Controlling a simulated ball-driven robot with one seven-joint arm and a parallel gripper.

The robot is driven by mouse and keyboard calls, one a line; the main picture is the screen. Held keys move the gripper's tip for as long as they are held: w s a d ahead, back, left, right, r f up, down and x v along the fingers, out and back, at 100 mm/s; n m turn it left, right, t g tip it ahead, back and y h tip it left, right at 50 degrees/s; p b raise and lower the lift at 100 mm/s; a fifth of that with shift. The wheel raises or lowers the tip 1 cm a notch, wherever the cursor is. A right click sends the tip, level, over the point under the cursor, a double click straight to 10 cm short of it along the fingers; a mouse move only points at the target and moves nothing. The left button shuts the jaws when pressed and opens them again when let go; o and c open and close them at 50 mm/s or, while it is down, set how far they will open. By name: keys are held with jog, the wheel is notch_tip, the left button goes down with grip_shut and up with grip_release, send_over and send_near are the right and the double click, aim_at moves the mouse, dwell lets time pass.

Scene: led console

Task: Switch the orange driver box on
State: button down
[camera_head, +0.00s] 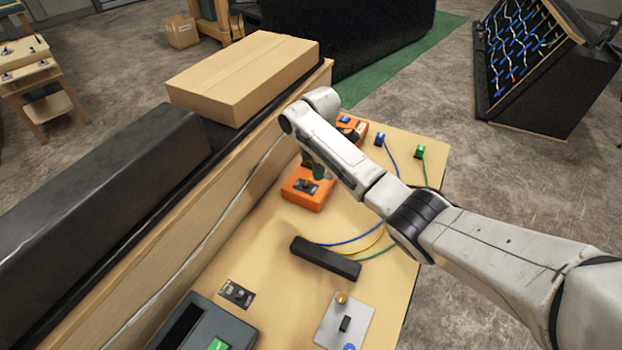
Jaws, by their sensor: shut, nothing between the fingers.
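An orange box (304,198) sits on the wooden console top, with a small dark switch plate on its upper face. A second orange part (361,129) with a blue connector shows behind my arm; I cannot tell whether it is a separate box. My gripper (317,173) points down at the upper face of the nearer orange box. It is shut and empty. My arm hides part of the box and its surroundings. I cannot tell whether the fingertips touch the switch, nor which way the switch is set.
A black bar (325,259) with blue, yellow and green wires lies nearer. Blue (379,139) and green (420,151) connectors stand at the far right. A grey switch plate (344,321) and dark device (205,328) are in front. A cardboard box (243,77) rests on the raised back ledge.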

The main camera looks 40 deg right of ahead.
jog(key=shift+f, duration=0.35)
jog(key=shift+f+b, duration=0.35)
jog(key=shift+b, duration=0.05)
jog(key=shift+f+b, duration=0.4)
jog(key=shift+f, duration=0.4)
jog(key=shift+w+a+b, duration=0.1)
jog(key=shift+w+b, duration=0.25)
jog(key=shift+w+a+b, duration=0.15)
jog(key=shift+w+b, duration=0.15)
jog(key=shift+w, duration=0.25)
notch_tip(320, 180, up, 7)
jog(key=p, duration=0.7)
jog(key=shift+s, duration=0.35)
